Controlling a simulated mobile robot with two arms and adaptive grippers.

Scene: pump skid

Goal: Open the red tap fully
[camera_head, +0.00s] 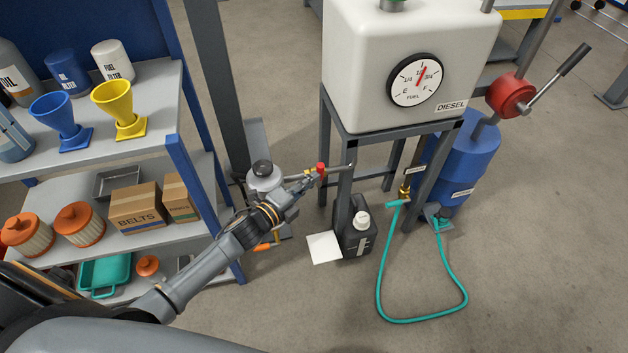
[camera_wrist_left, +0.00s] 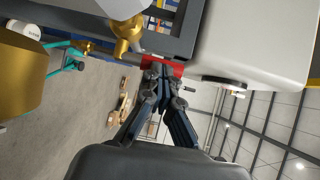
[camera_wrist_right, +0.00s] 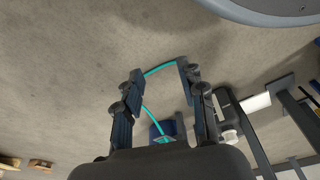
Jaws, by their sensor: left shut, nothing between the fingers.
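The red tap (camera_head: 320,168) is a small red handle beside the frame of the white diesel tank. In the left wrist view the red tap handle (camera_wrist_left: 172,67) lies right at the fingertips, with brass fittings (camera_wrist_left: 126,35) next to it. My left gripper (camera_head: 308,180) is shut with nothing between its fingers. Its tips (camera_wrist_left: 160,72) are at the red handle; whether they touch it, I cannot tell. My right gripper (camera_wrist_right: 160,80) shows only in its wrist view, open and empty, over the floor.
The white tank (camera_head: 370,95) stands on a dark frame. A black container (camera_head: 356,238) and a white sheet (camera_head: 323,248) are below. A teal hose (camera_head: 379,290) loops on the floor beside a blue drum (camera_head: 462,160). A loaded shelf (camera_head: 165,110) is at left.

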